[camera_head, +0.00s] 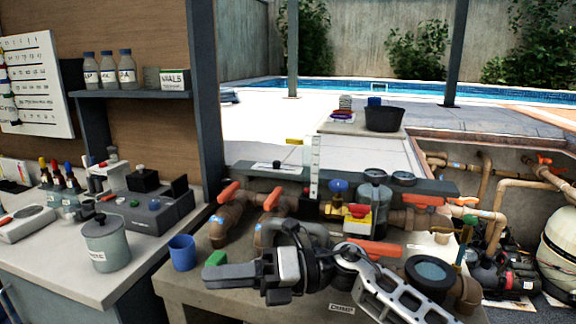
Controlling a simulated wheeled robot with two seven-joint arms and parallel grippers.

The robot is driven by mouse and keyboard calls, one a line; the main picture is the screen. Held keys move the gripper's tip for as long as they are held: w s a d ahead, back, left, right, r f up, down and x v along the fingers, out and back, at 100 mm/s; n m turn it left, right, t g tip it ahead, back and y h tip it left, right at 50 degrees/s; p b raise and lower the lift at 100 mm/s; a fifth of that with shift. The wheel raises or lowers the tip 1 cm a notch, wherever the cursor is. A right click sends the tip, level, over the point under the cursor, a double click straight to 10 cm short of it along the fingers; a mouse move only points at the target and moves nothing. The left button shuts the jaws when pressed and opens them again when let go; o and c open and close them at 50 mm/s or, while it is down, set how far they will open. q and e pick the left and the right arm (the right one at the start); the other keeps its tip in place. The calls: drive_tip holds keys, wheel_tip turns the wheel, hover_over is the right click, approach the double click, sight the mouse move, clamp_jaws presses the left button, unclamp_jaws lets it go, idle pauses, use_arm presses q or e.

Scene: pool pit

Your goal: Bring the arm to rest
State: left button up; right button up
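My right arm (385,292) comes in from the lower right and reaches left, low over the front of the pipe bench. My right gripper (215,276) points left at the bench's front left. Its fingers show side-on as one dark block, so I cannot tell whether they are apart. A small green block (215,258) shows just behind the fingertips; I cannot tell whether they touch. My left gripper is not in view.
The bench carries pipes with orange handles (229,192), a clear-lidded filter pot (431,271) and a blue cup (181,252) at its left edge. A grey jar (106,243) stands on the left counter (75,278). A black tub (384,118) stands farther back.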

drive_tip(key=s+d+f+m+t+h, duration=0.1)
drive_tip(key=d+f+m+t+h, duration=0.6)
drive_tip(key=m, duration=1)
drive_tip(key=s+d+f+m+t+h, duration=0.1)
drive_tip(key=d+f+m+t+h, duration=0.2)
drive_tip(key=d+f+m+t, duration=0.85)
drive_tip(key=s+d+f+m+g+h, duration=0.2)
drive_tip(key=s+d+f+m, duration=0.1)
drive_tip(key=s+f+m, duration=0.3)
drive_tip(key=s+d+f+m+g+h, duration=0.2)
drive_tip(key=s+d+f+m+h, duration=0.1)
drive_tip(key=s+f+m, duration=0.3)
drive_tip(key=shift+s+f+m+g, duration=0.3)
drive_tip(key=shift+s+m+g, duration=0.05)
drive_tip(key=shift+s+m, duration=0.6)
